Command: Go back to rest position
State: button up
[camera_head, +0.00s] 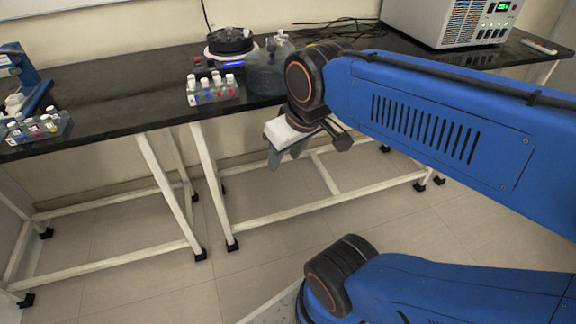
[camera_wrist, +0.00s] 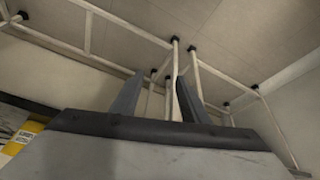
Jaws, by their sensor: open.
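My gripper (camera_head: 287,150) hangs in front of the black bench's edge in the head view, below the bench top and pointing down. My blue arm comes in from the right and bends down to it. In the wrist view the two dark fingers of my gripper (camera_wrist: 158,98) stand apart with nothing between them. Past them are only bench legs and floor.
The black bench (camera_head: 110,88) carries a rack of small bottles (camera_head: 213,92) near its front edge, another rack (camera_head: 38,130) at left, a round black device (camera_head: 230,42), a clear jug (camera_head: 268,70) and a white instrument (camera_head: 450,22). White bench legs (camera_head: 170,190) stand on open tiled floor.

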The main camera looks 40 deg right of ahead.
jog(key=shift+s+a+f+m, duration=0.1)
jog(key=shift+s+f+m, duration=0.1)
jog(key=shift+s+f, duration=0.3)
jog(key=shift+s+a+f+m, duration=0.1)
jog(key=shift+s+f+m, duration=0.15)
jog(key=shift+f, duration=0.35)
